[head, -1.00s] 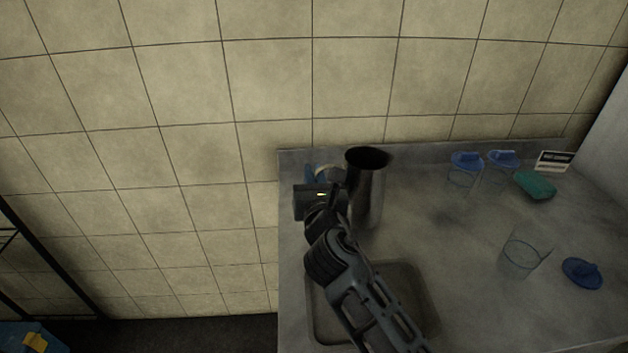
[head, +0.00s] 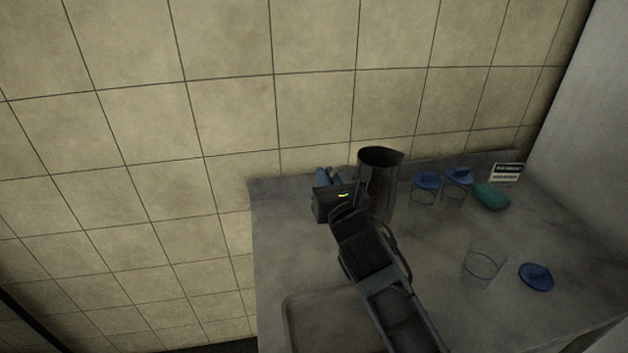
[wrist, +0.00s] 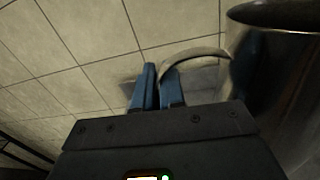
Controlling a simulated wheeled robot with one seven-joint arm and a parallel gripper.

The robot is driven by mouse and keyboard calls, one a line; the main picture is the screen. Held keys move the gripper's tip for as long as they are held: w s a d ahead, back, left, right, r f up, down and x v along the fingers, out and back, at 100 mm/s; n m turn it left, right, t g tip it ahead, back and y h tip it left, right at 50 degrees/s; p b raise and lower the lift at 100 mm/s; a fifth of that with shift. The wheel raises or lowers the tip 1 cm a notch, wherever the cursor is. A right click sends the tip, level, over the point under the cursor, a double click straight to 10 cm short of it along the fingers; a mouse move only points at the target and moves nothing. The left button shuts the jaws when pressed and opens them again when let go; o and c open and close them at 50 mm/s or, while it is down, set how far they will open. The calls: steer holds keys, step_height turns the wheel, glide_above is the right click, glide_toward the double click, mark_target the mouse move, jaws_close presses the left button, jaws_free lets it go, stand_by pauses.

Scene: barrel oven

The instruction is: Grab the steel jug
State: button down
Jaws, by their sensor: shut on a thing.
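The steel jug (head: 382,190) is a tall dark metal vessel with an open top, upright at the back left of the counter in the head view. In the wrist view the jug (wrist: 285,75) fills the right side, with its curved handle (wrist: 195,56) reaching left. My gripper (wrist: 158,88) has its blue fingers close together at the handle, shut on it. In the head view my gripper (head: 326,176) is left of the jug, and my arm covers part of the jug's lower left side. Whether the jug's base touches the counter is hard to tell.
The grey counter (head: 420,270) has a sink (head: 300,310) at front left. To the right are lidded glass jars (head: 424,188), a green sponge-like item (head: 491,195), a small sign (head: 506,172), an open glass (head: 484,262) and a blue lid (head: 536,277). A tiled wall stands behind.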

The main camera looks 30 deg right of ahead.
steer(key=shift+s+d+r, duration=0.2)
steer(key=shift+d+r, duration=0.15)
steer(key=shift+d, duration=0.15)
steer(key=shift+s+d+r, duration=0.2)
steer(key=shift+d+r, duration=0.15)
steer(key=shift+d, duration=0.15)
steer(key=shift+d+r, duration=0.1)
steer(key=shift+s, duration=0.1)
